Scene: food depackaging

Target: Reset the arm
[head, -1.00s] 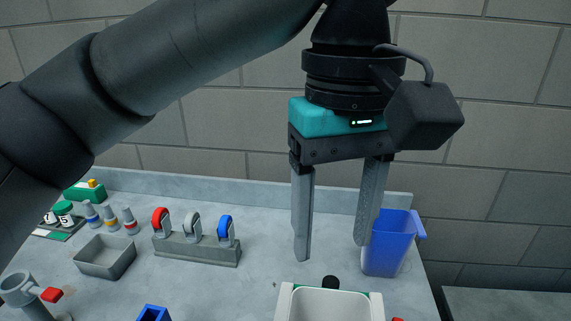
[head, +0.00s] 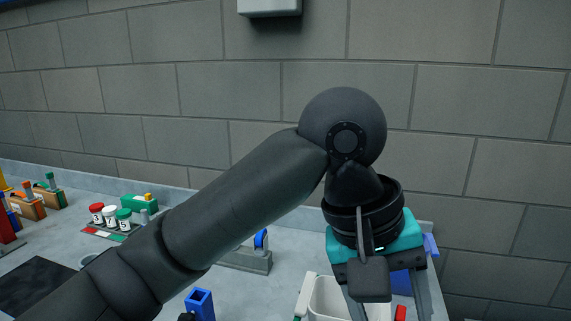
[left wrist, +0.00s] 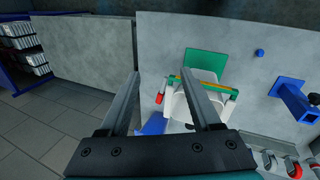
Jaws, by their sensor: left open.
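My left gripper (head: 388,308) hangs fingers-down at the right end of the grey worktop, beside a white tub (head: 311,286) in the head view. Its fingers are spread with nothing between them. In the left wrist view the two fingertips (left wrist: 160,74) stand wide apart. The white tub (left wrist: 178,105) with a green panel (left wrist: 205,64) shows beyond them there. The gripper partly hides a blue bin (head: 401,283) in the head view. My right gripper is in neither view.
A blue square holder (head: 200,304) stands on the worktop; it also shows in the left wrist view (left wrist: 297,101). Lidded jars (head: 110,216) stand back left. A grey hook rack (head: 245,260) is partly behind my arm. A block wall (head: 470,150) closes the back.

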